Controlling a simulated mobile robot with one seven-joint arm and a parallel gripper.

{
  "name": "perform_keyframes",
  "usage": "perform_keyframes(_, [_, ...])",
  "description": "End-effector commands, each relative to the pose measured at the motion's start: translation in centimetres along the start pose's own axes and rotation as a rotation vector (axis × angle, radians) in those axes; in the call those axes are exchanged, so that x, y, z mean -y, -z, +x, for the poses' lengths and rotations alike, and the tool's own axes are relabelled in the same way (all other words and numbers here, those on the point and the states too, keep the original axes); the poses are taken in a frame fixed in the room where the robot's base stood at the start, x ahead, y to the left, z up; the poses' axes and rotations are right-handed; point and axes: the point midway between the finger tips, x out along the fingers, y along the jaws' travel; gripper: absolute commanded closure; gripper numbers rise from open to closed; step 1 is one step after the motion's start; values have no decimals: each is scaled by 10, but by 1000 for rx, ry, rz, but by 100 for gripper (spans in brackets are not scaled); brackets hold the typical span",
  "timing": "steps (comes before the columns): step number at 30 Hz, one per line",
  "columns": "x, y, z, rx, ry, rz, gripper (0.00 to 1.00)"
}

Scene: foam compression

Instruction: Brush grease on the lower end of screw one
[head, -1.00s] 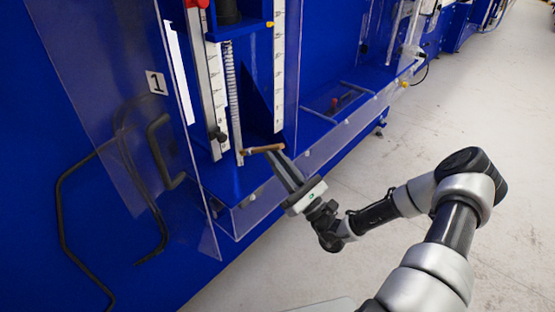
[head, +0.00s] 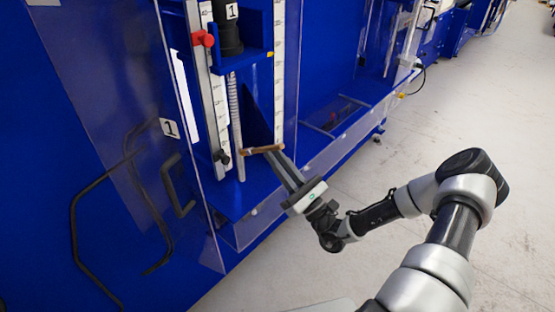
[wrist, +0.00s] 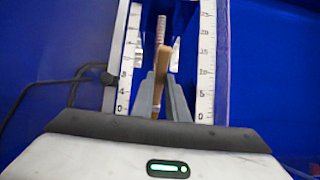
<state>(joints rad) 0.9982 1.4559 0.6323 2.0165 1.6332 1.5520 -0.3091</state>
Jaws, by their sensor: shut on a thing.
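Screw one (head: 233,100) is a thin, light, threaded rod standing upright between two white scales in the bay labelled 1. Its lower end (head: 241,172) is near the blue base. In the wrist view the screw (wrist: 161,30) rises straight ahead. My gripper (head: 281,155) is shut on a brush (head: 264,149) with a brown wooden handle, lying roughly level in the head view. The brush's far end is at the lower part of the screw; I cannot tell if it touches. In the wrist view the brush (wrist: 162,68) stands between the fingers (wrist: 160,90) and hides part of the screw.
A clear panel (head: 190,200) marked 1, with dark bent handles (head: 180,195), stands left of the bay. A clear low front wall (head: 315,165) runs along the right. A red clamp (head: 203,39) sits on the left scale. The floor at right is open.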

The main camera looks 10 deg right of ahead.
Motion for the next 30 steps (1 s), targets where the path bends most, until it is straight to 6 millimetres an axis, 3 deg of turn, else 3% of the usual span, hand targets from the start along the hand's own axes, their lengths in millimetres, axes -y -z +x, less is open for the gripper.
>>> perform_keyframes(17, [-1, -32, 23, 0, 0, 0, 100])
perform_keyframes(30, [-1, -19, 15, -1, 1, 1, 100])
